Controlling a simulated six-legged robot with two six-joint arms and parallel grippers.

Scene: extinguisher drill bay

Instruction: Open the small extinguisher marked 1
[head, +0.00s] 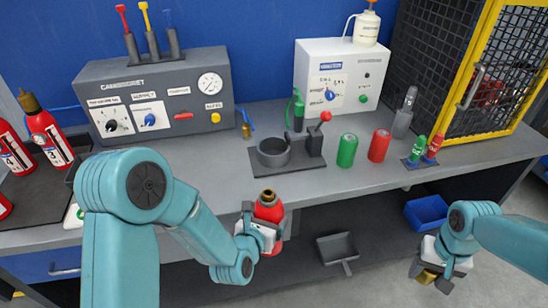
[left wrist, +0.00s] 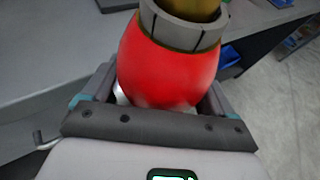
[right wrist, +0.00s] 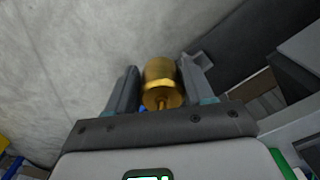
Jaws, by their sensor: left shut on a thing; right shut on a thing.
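My left gripper (head: 264,226) is shut on a small red extinguisher (head: 268,208), held upright in front of the bench edge. Its top is a brass neck (head: 267,194) with a dark centre and no valve head on it. The red body with a grey collar fills the left wrist view (left wrist: 168,65). I see no number on it. My right gripper (head: 430,274) is shut on a brass piece (head: 426,277), low at the right and well away from the extinguisher. The right wrist view shows this piece (right wrist: 161,82) between the fingers, with a thin stem.
On the bench (head: 222,160) stand a grey holder (head: 284,178), a green can (head: 347,151) and a red can (head: 379,145). Red extinguishers (head: 47,132) stand at left. A yellow-framed cage (head: 490,80) is at right. A dustpan (head: 338,246) and blue bin (head: 426,212) lie below.

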